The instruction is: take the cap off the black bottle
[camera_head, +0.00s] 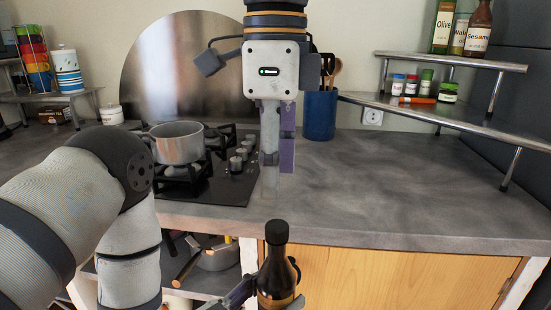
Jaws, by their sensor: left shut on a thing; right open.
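The black bottle (277,265) stands upright at the lower middle, in front of the counter's front edge. Its black cap (276,232) is on its neck. My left gripper (270,297) is shut on the bottle's body, with fingers showing on both sides of it; the bottle's lower end is cut off by the picture edge. My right gripper (278,165) hangs from the top of the picture, fingers pointing down, above and apart from the cap. It is open and empty, though its fingers overlap in this view.
A grey counter (400,190) has wide clear room on the right. A hob with a pot (178,143) stands at the left. A blue utensil holder (319,115) is behind my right gripper. A metal shelf (445,108) with jars and bottles stands at the back right.

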